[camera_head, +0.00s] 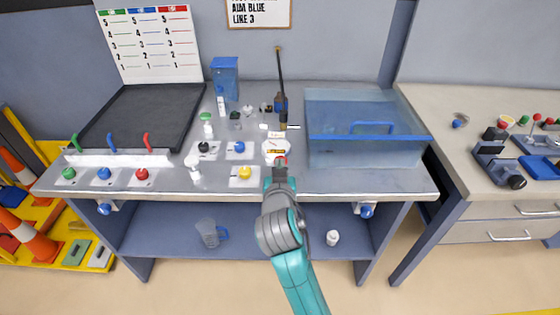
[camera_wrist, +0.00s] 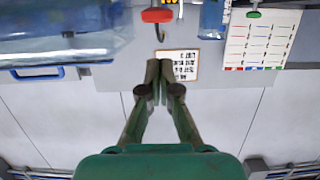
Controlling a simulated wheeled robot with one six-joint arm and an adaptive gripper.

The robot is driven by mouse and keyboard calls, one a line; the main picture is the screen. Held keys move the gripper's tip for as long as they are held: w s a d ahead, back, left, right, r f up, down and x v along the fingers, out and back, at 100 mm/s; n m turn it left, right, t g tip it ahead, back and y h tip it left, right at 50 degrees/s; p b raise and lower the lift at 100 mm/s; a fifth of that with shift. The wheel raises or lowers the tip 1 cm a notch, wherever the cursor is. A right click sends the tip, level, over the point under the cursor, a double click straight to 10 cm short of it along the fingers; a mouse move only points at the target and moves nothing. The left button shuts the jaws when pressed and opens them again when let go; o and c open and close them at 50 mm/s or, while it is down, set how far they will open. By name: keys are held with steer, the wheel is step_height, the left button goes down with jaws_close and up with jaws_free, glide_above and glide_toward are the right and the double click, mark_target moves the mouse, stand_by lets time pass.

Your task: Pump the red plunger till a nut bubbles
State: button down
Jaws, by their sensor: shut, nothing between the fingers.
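A small red knob, seemingly the plunger (camera_head: 281,159), shows on the bench in the head view, just past the tip of my gripper (camera_head: 280,173). The wrist view is upside down; there a red piece (camera_wrist: 157,15) is at the top edge, apart from my fingertips (camera_wrist: 158,67). My gripper is shut and empty, its two fingertips together. I cannot tell in the head view whether it touches the knob. The fixture (camera_head: 274,146) beside the knob is small and partly hidden. I cannot make out any nut or bubbles.
A blue see-through tank (camera_head: 365,157) stands close on the right of my gripper. Yellow (camera_head: 245,172), blue (camera_head: 239,146) and black (camera_head: 203,147) knobs are on the left. A dark tray (camera_head: 140,120) with coloured levers lies farther left. A sign (camera_head: 259,12) hangs on the wall.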

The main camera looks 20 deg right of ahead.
steer(key=shift+v, duration=1.95)
step_height(320, 180, up, 3)
steer(key=shift+d+f, duration=0.1)
steer(key=shift+f, duration=0.15)
steer(key=shift+w, duration=0.1)
glide_above(281, 156)
steer(key=s+a, duration=0.1)
steer(key=s, duration=0.3)
step_height(281, 156, down, 2)
steer(key=f, duration=0.3)
steer(key=shift+w+a, duration=0.1)
steer(key=shift+w, duration=0.2)
steer(key=shift+f, duration=0.7)
